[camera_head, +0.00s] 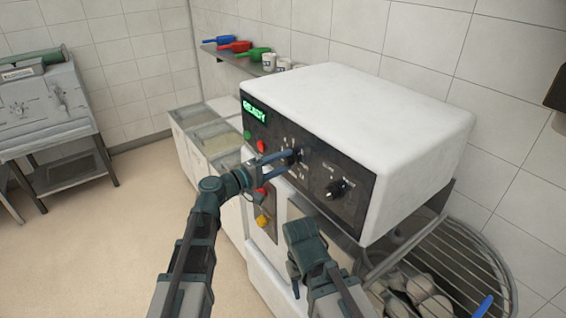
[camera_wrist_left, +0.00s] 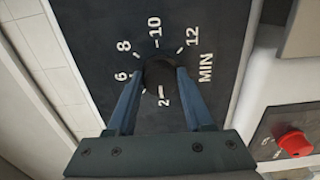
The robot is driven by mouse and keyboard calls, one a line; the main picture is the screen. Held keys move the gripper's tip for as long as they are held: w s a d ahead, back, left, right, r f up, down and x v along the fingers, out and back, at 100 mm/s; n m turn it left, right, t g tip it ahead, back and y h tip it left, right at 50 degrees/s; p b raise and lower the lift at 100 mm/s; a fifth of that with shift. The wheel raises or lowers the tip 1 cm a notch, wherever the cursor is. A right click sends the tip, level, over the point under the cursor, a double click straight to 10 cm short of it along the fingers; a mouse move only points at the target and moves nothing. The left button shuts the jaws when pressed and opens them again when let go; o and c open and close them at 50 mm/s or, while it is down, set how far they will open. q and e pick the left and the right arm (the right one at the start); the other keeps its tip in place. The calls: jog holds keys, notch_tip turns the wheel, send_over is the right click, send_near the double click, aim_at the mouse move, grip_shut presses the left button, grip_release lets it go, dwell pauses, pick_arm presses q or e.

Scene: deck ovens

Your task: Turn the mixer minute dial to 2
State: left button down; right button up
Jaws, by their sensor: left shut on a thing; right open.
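The mixer minute dial (camera_head: 296,154) is a black knob on the mixer's dark front panel. My left gripper (camera_head: 290,161) is shut on it, one finger on each side. In the left wrist view the dial (camera_wrist_left: 160,72) sits between the fingertips of my left gripper (camera_wrist_left: 160,80). The figures 2, 6, 8, 10, 12 and MIN show around it. A short white mark lies between the knob and the 2; I cannot tell if it is the pointer or a scale tick. My right gripper (camera_head: 295,286) is open and low before the mixer, its fingers partly hidden.
A second black knob (camera_head: 340,188) is right of the minute dial. A green READY display (camera_head: 254,109), a green button (camera_head: 247,135) and a red button (camera_head: 261,146) are left of it. A wire guard (camera_head: 478,250) stands at lower right. Floor at left is clear.

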dwell(0.5)
pick_arm(q)
jog(key=shift+c, duration=1.4)
grip_release()
jog(key=v, duration=1.3)
jog(key=shift+s+a, duration=0.25)
jog(key=shift+a, duration=0.1)
